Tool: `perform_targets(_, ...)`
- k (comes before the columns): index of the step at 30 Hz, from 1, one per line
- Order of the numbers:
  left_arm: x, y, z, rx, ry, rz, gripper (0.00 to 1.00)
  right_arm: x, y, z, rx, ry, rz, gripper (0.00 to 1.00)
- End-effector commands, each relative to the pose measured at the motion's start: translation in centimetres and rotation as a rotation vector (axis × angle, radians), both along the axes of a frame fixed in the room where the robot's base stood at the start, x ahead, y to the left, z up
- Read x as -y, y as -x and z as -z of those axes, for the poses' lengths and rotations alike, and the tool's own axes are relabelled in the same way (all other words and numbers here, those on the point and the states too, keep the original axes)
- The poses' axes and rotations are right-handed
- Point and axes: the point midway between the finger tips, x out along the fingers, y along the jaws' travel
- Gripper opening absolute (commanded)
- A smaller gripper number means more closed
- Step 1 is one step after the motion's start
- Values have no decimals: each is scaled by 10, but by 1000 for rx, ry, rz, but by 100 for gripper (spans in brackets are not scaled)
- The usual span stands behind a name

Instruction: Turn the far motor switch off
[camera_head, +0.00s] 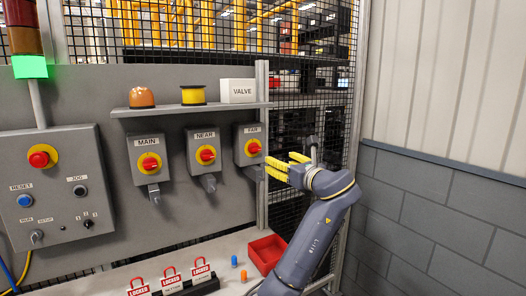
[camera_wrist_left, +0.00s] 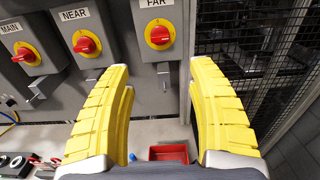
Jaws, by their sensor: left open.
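The far motor switch (camera_head: 250,145) is a grey box labelled FAR with a red knob on a yellow disc, at the right end of a row of three. In the left wrist view its red knob (camera_wrist_left: 160,36) is at the top centre, between and beyond the fingertips. I cannot tell which position the knob is set to. My left gripper (camera_head: 282,165) has yellow fingers, is open and empty, and is just right of and below the switch, apart from the knob. My right gripper is not in view.
The NEAR switch (camera_head: 206,153) and MAIN switch (camera_head: 149,162) are to the left. A shelf (camera_head: 190,109) runs above them. A red bin (camera_head: 266,252) and red LOCKED tags (camera_head: 172,279) are on the bench below. A mesh fence (camera_wrist_left: 265,50) is at the right.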

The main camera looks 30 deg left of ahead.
Motion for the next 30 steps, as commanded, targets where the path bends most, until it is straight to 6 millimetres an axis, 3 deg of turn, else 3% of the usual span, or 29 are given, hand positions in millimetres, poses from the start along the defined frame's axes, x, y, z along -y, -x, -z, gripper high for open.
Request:
perform_targets(21,-104,-58,0,-1,0,-3,58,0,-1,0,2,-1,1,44)
perform_targets(30,-136,-77,0,-1,-2,-1,58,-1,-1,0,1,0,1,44)
